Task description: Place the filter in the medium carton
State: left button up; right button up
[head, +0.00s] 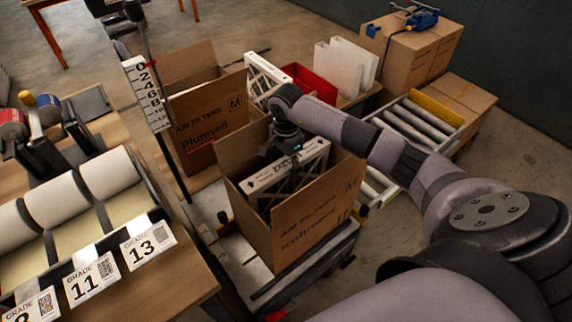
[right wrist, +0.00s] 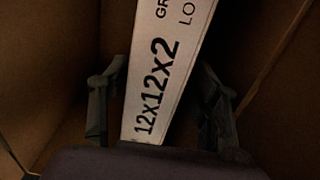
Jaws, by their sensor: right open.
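A white-framed filter (head: 293,166) stands on edge inside the open brown carton marked M and "Air filters" (head: 307,225) in the middle of the head view. In the right wrist view the filter's edge (right wrist: 162,85) reads "12x12x2". My right gripper (head: 287,158) reaches down into this carton. In the right wrist view its open fingers (right wrist: 160,105) are on either side of the filter's edge, with gaps showing. The filter's lower part is hidden by the carton walls. My left gripper is not in view.
Another open M carton, "Plumvell" (head: 203,130), stands behind. A second white filter (head: 266,78), a red bin (head: 309,83) and white panels (head: 345,66) are beyond. A roller conveyor (head: 415,122) is at right. A wooden bench with white rolls (head: 92,187) is at left.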

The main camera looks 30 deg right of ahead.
jog(key=shift+r, duration=0.2)
jog(key=shift+r+p, duration=0.45)
jog(key=shift+p, duration=0.25)
notch_tip(320, 180, up, 11)
jog(key=shift+f+b, duration=0.15)
jog(key=shift+b, duration=1.1)
jog(key=shift+r, duration=0.6)
